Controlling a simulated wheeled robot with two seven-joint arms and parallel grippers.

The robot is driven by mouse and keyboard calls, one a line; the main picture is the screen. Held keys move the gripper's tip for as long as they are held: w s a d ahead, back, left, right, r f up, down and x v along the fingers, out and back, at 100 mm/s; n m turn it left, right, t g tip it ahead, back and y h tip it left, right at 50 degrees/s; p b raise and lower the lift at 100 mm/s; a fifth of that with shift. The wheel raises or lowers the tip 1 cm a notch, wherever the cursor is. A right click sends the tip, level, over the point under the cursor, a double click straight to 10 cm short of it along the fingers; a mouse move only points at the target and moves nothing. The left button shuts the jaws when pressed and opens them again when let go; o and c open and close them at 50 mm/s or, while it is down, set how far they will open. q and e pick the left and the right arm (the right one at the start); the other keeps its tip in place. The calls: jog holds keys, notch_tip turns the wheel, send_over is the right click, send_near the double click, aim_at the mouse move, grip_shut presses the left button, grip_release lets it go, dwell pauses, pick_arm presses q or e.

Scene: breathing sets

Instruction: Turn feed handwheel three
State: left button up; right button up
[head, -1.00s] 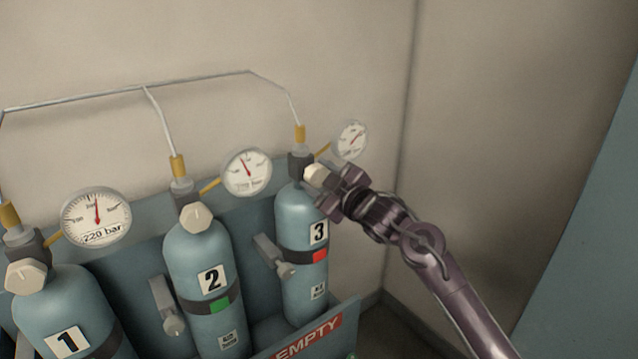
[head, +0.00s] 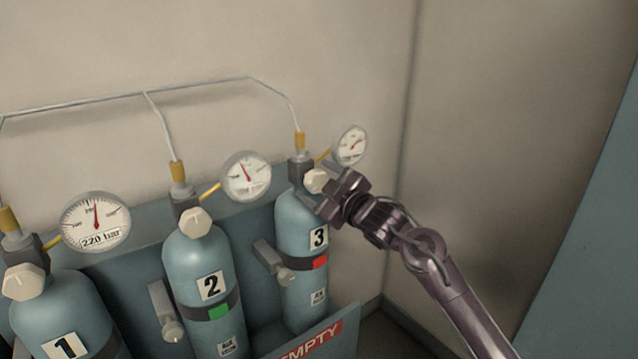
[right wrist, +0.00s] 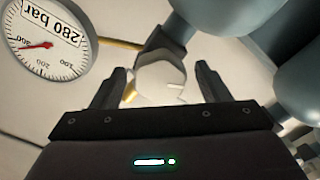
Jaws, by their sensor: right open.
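Feed handwheel three (head: 316,181) is a cream, faceted knob on the dark valve of the blue cylinder marked 3 (head: 302,262). My right gripper (head: 319,185) is open at this handwheel, coming in from the right. In the right wrist view the handwheel (right wrist: 161,79) sits between the two spread fingers (right wrist: 162,70), with a gap visible on each side. I cannot tell exactly how deep it lies between them. My left gripper is not in view.
Cylinder three's gauge (head: 351,146) stands just behind the gripper; its label reads 280 bar in the wrist view (right wrist: 45,40). Cylinders 2 (head: 196,260) and 1 (head: 65,310), with similar handwheels, stand left. Thin pipes run along the wall. The right side is clear.

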jog(key=shift+s+d+f, duration=0.15)
jog(key=shift+s+d, duration=0.1)
jog(key=shift+s, duration=0.05)
jog(key=b+v, duration=0.2)
jog(key=v, duration=0.5)
jog(key=shift+b, duration=0.3)
